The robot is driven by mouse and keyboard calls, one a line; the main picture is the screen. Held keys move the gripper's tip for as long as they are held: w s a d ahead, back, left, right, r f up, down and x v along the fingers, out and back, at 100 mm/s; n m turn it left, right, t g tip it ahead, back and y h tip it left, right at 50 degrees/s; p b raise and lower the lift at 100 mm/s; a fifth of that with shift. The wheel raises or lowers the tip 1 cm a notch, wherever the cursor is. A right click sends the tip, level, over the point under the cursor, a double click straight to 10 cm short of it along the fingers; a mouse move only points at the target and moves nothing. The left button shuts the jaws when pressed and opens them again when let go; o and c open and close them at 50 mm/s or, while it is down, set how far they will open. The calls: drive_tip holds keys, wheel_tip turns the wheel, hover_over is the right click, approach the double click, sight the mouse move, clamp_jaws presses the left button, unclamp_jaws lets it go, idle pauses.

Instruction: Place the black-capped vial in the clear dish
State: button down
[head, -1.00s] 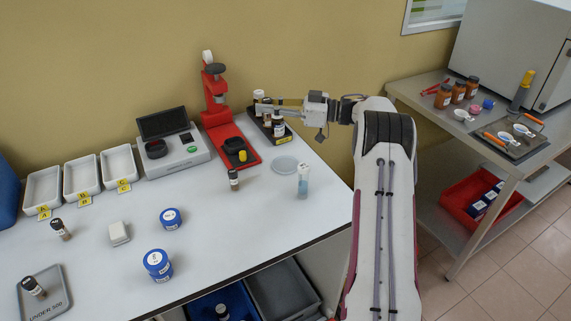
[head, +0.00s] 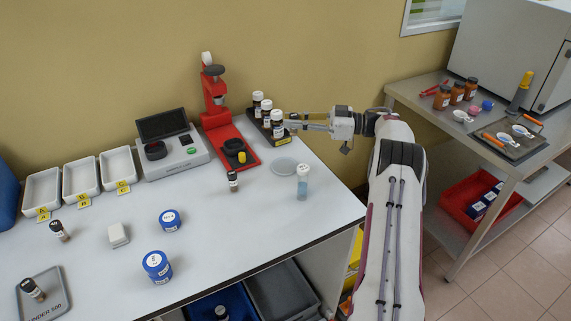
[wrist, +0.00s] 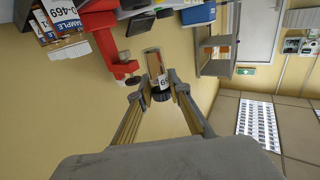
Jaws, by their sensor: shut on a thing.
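My gripper (wrist: 157,88) is shut on a black-capped vial (wrist: 154,66) with a clear glass body, brownish in this view, and a white label reading "69". In the wrist view the black cap lies between the fingertips. The round clear dish (head: 284,166) lies on the white table, nearer the camera than the gripper, and looks empty. Another black-capped vial (head: 233,181) stands on the table left of the dish.
A bottle of blue liquid (head: 302,182) stands just right of the dish. Blue-lidded jars (head: 157,266) and a scale (head: 178,155) are further left. The table's right edge is close by.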

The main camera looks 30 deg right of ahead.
wheel_tip(320, 180, down, 6)
idle(0.5)
drive_tip(key=shift+f, duration=0.15)
drive_tip(key=shift+f, duration=1.85)
drive_tip(key=shift+f, duration=0.4)
drive_tip(key=c, duration=1.9)
unclamp_jaws()
drive_tip(key=shift+r, duration=0.2)
drive_tip(key=shift+r, duration=0.2)
drive_tip(key=shift+v, duration=3.7)
